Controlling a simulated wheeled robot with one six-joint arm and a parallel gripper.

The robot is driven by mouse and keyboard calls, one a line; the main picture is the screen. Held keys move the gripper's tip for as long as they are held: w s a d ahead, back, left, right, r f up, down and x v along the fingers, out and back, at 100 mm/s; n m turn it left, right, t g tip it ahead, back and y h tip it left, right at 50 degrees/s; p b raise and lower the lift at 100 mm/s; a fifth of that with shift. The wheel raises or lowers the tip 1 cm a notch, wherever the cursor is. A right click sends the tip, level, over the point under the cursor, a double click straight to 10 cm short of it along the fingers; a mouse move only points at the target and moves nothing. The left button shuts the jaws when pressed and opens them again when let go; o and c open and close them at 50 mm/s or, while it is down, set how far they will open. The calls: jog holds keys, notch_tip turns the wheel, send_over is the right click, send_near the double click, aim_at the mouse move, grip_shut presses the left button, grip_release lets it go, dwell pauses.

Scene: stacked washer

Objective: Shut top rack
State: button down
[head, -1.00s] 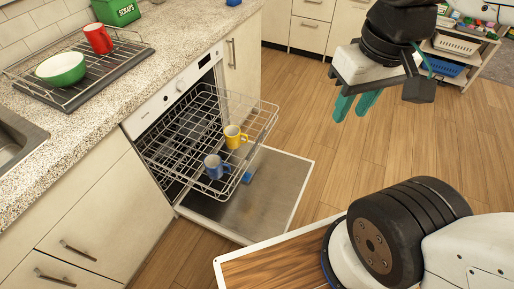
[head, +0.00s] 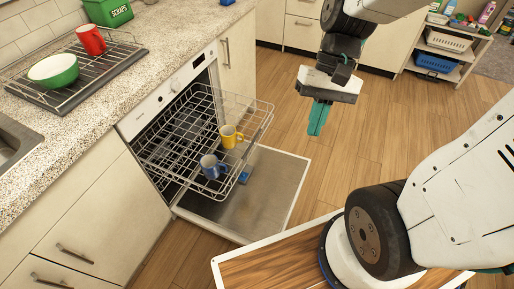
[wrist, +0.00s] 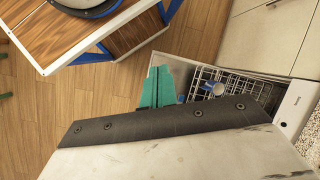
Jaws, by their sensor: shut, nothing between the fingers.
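The top rack (head: 182,150) is a wire basket pulled well out of the dishwasher (head: 165,108), above its lowered door (head: 262,197). A yellow mug (head: 230,137) and a blue mug (head: 210,167) sit in the rack. My gripper (head: 316,130) has teal fingers, closed together and empty. It hangs in the air to the right of the rack's front edge, apart from it.
The counter (head: 85,130) holds a drying rack with a green bowl (head: 57,70) and a red cup (head: 91,40). Something small and blue (head: 244,177) shows near the open door. The wood floor (head: 375,135) to the right is clear up to a shelf with baskets (head: 437,62).

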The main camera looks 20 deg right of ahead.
jog(key=w+a+f+m+y, duration=0.3)
jog(key=w+f+m+y, duration=0.25)
jog(key=f, duration=0.25)
jog(key=m+t+h, duration=0.2)
jog(key=m+t, duration=0.8)
jog(key=m, duration=0.8)
send_near(251, 149)
notch_tip(251, 149, down, 3)
jog(key=w+a, duration=0.2)
jog(key=a, duration=0.1)
jog(key=shift+f, duration=0.3)
jog(key=shift+w+a, duration=0.25)
jog(key=shift+w, duration=0.05)
